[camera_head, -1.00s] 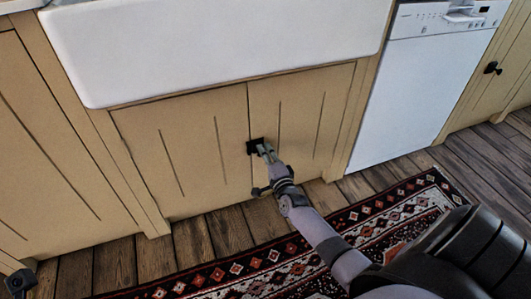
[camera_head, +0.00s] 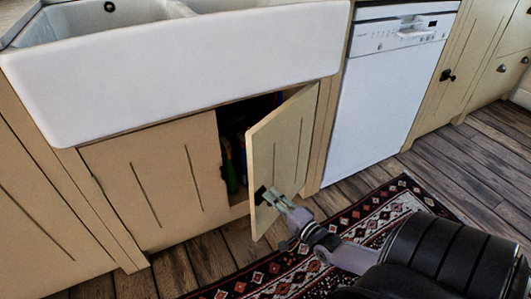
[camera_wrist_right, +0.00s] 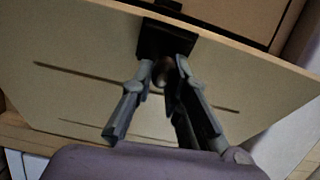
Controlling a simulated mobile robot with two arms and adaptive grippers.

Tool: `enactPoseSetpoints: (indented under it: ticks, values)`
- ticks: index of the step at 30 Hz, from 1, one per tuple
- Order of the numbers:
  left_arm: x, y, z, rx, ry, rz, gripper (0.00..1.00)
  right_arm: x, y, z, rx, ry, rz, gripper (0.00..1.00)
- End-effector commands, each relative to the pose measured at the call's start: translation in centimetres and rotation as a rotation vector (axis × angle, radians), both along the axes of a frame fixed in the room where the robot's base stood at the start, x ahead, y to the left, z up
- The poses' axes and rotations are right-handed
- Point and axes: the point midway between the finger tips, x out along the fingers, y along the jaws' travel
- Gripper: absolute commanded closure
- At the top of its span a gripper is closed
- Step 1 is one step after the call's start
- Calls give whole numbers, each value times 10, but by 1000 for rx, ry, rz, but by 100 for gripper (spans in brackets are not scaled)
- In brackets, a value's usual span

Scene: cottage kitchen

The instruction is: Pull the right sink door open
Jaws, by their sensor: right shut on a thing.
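The right sink door (camera_head: 283,150) is a beige wooden panel under the white sink, standing partly open and swung outward on its right side. Its small black handle (camera_head: 263,194) is near the free left edge. My right gripper (camera_head: 274,197) is shut on this handle. In the right wrist view the door (camera_wrist_right: 75,80) fills much of the picture, and the gripper fingers reach the black handle (camera_wrist_right: 165,40), partly covering it. The left sink door (camera_head: 160,180) is closed. My left gripper is not in view.
Dark cupboard space with green bottles (camera_head: 230,168) shows behind the door. A white dishwasher (camera_head: 385,95) stands to the right. A patterned rug (camera_head: 385,205) lies on the plank floor in front. The white sink (camera_head: 190,70) overhangs the doors.

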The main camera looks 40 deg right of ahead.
Motion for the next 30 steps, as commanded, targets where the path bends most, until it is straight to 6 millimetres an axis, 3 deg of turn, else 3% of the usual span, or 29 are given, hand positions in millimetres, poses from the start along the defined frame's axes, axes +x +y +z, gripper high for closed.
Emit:
enactPoseSetpoints:
  ticks: [6,7,16,25,30]
  values:
    - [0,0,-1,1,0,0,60,1,-3,0,0,-2,-6,100]
    - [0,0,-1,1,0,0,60,1,-3,0,0,-2,-6,83]
    - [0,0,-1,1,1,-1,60,1,-1,0,0,-1,-3,64]
    - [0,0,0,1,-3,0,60,-1,0,0,0,0,-2,64]
    - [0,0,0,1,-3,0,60,-19,0,-2,0,4,-1,64]
